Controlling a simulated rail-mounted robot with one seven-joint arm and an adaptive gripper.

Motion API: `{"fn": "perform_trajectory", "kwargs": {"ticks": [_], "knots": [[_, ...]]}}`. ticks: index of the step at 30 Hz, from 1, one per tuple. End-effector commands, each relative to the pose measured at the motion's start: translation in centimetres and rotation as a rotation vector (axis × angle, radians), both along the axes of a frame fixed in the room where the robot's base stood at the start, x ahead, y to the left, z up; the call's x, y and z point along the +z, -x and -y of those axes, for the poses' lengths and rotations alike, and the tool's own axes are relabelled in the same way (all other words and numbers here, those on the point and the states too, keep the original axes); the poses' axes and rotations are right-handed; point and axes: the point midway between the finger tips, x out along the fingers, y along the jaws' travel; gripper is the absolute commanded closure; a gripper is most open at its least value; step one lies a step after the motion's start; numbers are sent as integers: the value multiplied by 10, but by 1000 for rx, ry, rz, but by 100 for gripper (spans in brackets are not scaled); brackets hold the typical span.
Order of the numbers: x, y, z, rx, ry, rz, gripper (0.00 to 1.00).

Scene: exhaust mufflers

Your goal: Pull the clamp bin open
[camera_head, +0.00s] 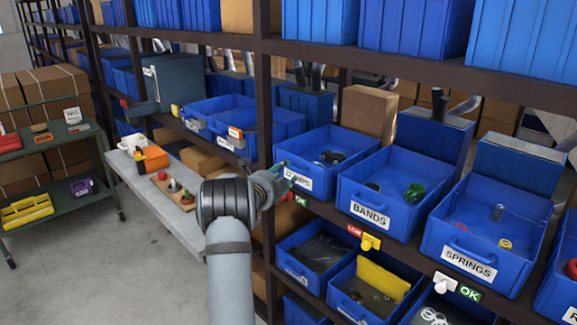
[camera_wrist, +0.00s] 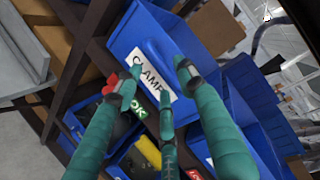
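The clamp bin (camera_head: 318,146) is a blue open-topped bin on the middle shelf, with a white label partly covered by my gripper in the head view. Its front, with the label CLAMPS (camera_wrist: 150,76) and a raised blue handle above it (camera_wrist: 156,52), fills the middle of the wrist view. A few dark parts lie inside the bin. My gripper (camera_head: 284,174) is at the bin's front, by the label. In the wrist view its green fingers (camera_wrist: 160,76) are spread apart in front of the label and handle, with nothing between them. I cannot tell whether any fingertip touches the bin.
The BANDS bin (camera_head: 380,200) and SPRINGS bin (camera_head: 480,240) stand to the right. Smaller bins, one with a yellow panel (camera_head: 380,278), sit below. A grey bench (camera_head: 150,190) with parts is to the left. The floor (camera_head: 90,270) at the lower left is clear.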

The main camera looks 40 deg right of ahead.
Motion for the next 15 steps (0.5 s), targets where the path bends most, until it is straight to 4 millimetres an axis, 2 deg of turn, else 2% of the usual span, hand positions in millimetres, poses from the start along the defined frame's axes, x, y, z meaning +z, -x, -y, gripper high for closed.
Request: {"fn": "perform_trajectory", "kwargs": {"ticks": [3,7,15], "knots": [[-1,-10,17,0,-1,-2,61],[-5,-17,30,1,-2,-1,61],[-8,-22,37,2,0,-1,61]]}}
